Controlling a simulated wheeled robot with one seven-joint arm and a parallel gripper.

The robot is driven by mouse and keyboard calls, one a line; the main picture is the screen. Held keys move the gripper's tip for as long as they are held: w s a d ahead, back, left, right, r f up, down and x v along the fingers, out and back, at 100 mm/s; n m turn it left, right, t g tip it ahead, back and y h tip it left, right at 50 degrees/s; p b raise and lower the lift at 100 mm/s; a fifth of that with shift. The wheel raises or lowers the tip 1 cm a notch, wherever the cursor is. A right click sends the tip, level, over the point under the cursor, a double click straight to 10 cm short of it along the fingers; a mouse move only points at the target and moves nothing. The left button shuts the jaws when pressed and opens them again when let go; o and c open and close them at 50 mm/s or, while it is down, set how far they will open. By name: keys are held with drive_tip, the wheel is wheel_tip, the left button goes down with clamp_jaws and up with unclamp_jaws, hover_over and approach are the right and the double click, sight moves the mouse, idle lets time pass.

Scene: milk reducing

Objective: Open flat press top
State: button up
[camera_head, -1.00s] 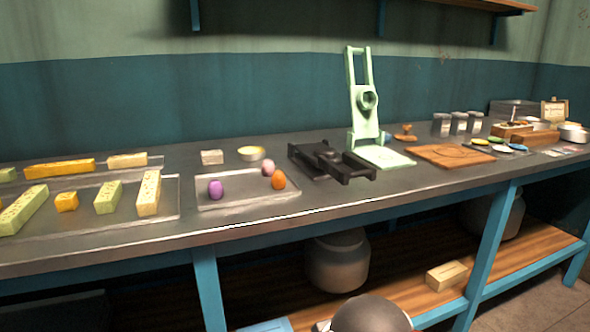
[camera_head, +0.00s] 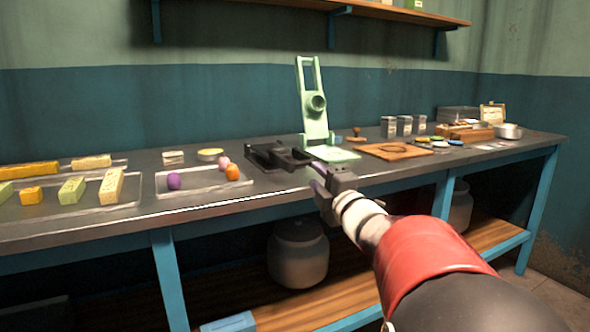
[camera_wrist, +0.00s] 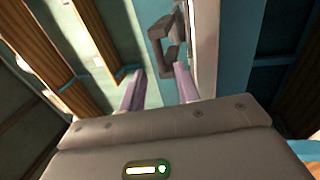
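A low black press (camera_head: 272,157) lies on the steel table near its front edge, its upper part folded down flat. Beside it on the right stands a pale green press (camera_head: 313,118), its top swung upright over a flat base (camera_head: 335,153). My gripper (camera_head: 317,176) is at the table's front edge, just right of the black press, and looks empty. In the wrist view its two purple fingers (camera_wrist: 158,86) are apart. A dark bracket-shaped handle (camera_wrist: 160,44) shows ahead of them, apart from the fingers, probably part of the black press.
Left of the black press, a clear tray (camera_head: 200,187) holds small coloured balls, and farther left are trays of yellow and green bars (camera_head: 110,186). A wooden board (camera_head: 397,151) lies right of the green press. Blue table legs (camera_head: 168,277) stand below.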

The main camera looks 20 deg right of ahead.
sight(304, 164)
drive_tip(key=w, duration=0.2)
drive_tip(key=w+r+p, duration=0.1)
drive_tip(key=w, duration=0.4)
drive_tip(key=shift+w+a+r+p, duration=0.15)
drive_tip(key=shift+w+r+p, duration=0.15)
drive_tip(key=shift+w, duration=0.05)
clamp_jaws()
